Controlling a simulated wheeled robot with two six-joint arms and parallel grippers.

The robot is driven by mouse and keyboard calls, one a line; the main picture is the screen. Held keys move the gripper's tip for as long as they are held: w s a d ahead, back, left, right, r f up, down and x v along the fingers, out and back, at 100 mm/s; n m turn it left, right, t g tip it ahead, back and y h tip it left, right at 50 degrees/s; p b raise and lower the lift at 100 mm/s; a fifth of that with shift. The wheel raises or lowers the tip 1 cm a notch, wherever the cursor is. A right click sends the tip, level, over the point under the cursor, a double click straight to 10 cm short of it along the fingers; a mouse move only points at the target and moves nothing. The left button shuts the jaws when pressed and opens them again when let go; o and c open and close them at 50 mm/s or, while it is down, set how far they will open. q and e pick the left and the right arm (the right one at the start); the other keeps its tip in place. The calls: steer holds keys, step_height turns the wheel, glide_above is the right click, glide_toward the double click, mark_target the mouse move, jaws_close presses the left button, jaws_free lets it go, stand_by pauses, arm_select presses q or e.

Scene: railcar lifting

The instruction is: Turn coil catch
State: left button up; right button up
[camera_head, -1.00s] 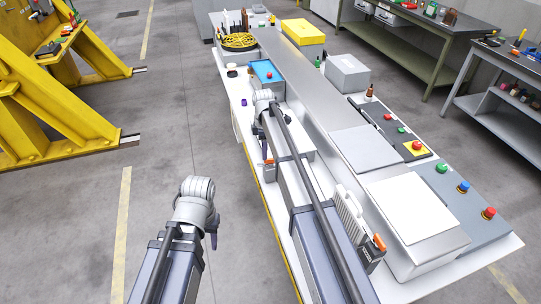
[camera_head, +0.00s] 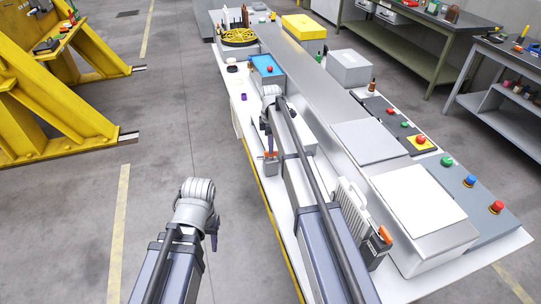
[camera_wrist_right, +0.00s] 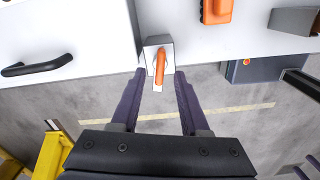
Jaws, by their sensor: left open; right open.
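The coil catch is a small orange lever (camera_wrist_right: 160,67) on a light grey block (camera_wrist_right: 152,43) at the edge of the white bench, in the right wrist view. My right gripper (camera_wrist_right: 160,76) is open, with one dark finger on each side of the lever. Whether the fingers touch the block is not clear. In the head view my right gripper (camera_head: 267,131) points down at the bench's left edge, close to a small orange part (camera_head: 270,155). My left gripper (camera_head: 213,232) hangs over bare floor left of the bench, its fingers small and partly hidden by its wrist.
The white bench (camera_head: 440,275) carries grey boxes, a blue-topped box (camera_head: 266,64), a yellow box (camera_head: 304,27) and coloured push buttons. A black handle (camera_wrist_right: 38,66) and an orange part (camera_wrist_right: 218,10) flank the catch. A yellow steel frame (camera_head: 60,120) stands left across open floor.

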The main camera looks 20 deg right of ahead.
mark_target(267, 155)
step_height(267, 155, down, 3)
steer(key=shift+r+b, duration=0.2)
steer(key=shift+b, duration=0.6)
arm_select(q)
step_height(267, 155, down, 2)
steer(key=shift+f, duration=0.25)
arm_select(e)
jaws_close()
